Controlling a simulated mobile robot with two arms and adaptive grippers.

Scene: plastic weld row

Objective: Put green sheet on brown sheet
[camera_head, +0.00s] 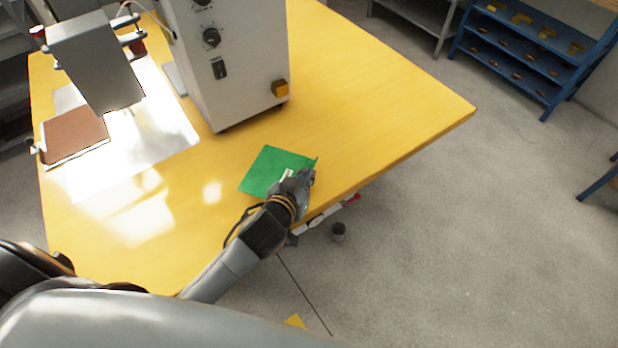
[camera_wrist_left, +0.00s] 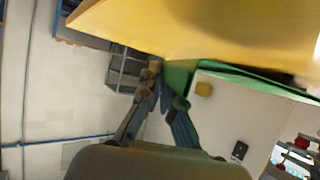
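The green sheet (camera_head: 268,168) is at the front edge of the yellow table, in the middle of the head view; its right edge is bent up slightly. My left gripper (camera_head: 302,178) is at that edge, its fingers close together on the sheet's near corner. In the left wrist view, the left fingertips (camera_wrist_left: 162,88) meet the end of the green sheet (camera_wrist_left: 235,74). The brown sheet (camera_head: 74,133) lies flat at the far left of the table, beside the grey machine head. My right gripper is not in view.
A large white machine (camera_head: 235,60) with dark knobs stands behind the green sheet. A grey box-shaped head (camera_head: 95,62) overhangs a shiny plate (camera_head: 165,140) near the brown sheet. The yellow table (camera_head: 370,110) is clear on the right. A blue shelf (camera_head: 525,40) stands far off.

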